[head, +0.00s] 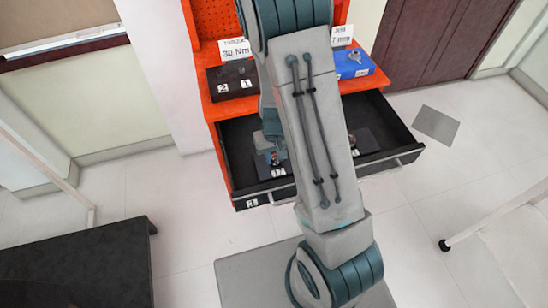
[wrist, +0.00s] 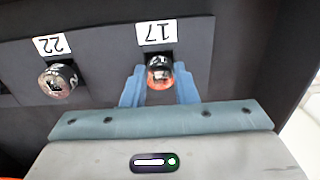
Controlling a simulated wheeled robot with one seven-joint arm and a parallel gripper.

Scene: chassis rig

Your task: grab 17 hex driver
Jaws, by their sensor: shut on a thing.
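The 17 hex driver (wrist: 159,72) is a dark, round-ended piece with an orange-red band, in a dark holder (wrist: 198,42) below a white label reading 17. My gripper (wrist: 159,88) is shut on it, with one blue finger on each side, in the wrist view. The driver still stands at its place in the holder; I cannot tell whether it is lifted at all. In the head view my gripper (head: 270,150) is down inside the open black drawer (head: 238,150), and my arm hides much of the drawer.
A second driver (wrist: 58,80), labelled 22, stands to the left in the wrist view. The drawer belongs to an orange cabinet (head: 205,105). On its top are a black box (head: 228,82) and a blue box (head: 352,66) with signs. A dark table (head: 75,265) stands at lower left.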

